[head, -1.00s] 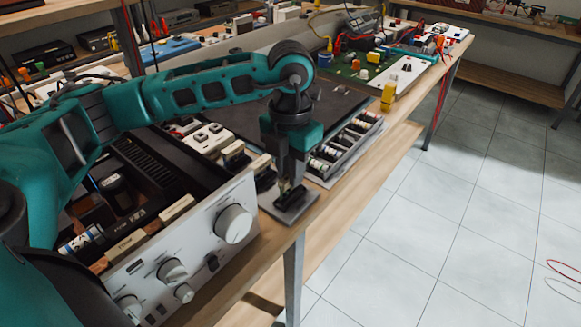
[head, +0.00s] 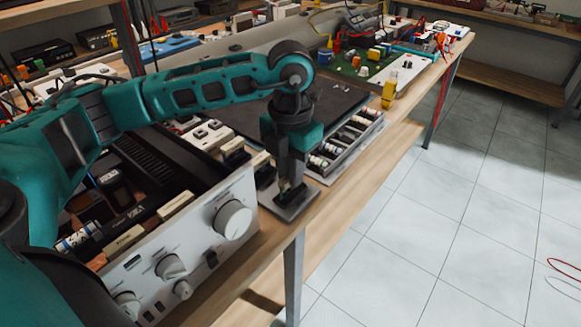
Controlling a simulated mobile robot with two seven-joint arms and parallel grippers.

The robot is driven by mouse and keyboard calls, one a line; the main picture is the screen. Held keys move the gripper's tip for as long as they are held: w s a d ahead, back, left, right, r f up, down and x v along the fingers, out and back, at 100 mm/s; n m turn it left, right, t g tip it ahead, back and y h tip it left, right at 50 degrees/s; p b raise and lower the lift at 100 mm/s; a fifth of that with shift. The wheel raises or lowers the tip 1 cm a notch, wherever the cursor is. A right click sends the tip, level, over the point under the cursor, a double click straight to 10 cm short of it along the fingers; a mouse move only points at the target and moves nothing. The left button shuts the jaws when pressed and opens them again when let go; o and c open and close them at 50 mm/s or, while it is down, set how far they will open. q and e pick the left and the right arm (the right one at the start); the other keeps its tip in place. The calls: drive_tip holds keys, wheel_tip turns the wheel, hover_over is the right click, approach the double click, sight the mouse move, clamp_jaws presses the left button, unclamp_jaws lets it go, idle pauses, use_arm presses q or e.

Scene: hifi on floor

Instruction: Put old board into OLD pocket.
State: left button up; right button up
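My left gripper (head: 287,187) points straight down over a small grey plate (head: 268,203) at the table's front edge. A dark slot or block (head: 299,196) shows on this plate by the fingertips. The fingertips are small and partly merge with the dark part, so I cannot tell whether they are open or shut, or hold a board. No OLD label can be read. The open hifi (head: 205,222), with a silver front and knobs, stands left of the gripper. My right gripper is not in view.
A tray of small parts (head: 372,128) lies right of the gripper, beside a dark mat (head: 338,98). A yellow block (head: 389,94) stands near the table edge. Labelled cream blocks (head: 176,206) sit along the hifi's front. The tiled floor at right is mostly clear.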

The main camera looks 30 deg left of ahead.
use_arm(q)
drive_tip(key=o, duration=0.5)
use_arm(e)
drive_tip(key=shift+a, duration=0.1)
use_arm(q)
wheel_tip(320, 180, up, 3)
drive_tip(key=shift+f, duration=0.1)
wheel_tip(320, 180, up, 10)
drive_tip(key=shift+r+p, duration=0.1)
drive_tip(key=shift+p, duration=0.65)
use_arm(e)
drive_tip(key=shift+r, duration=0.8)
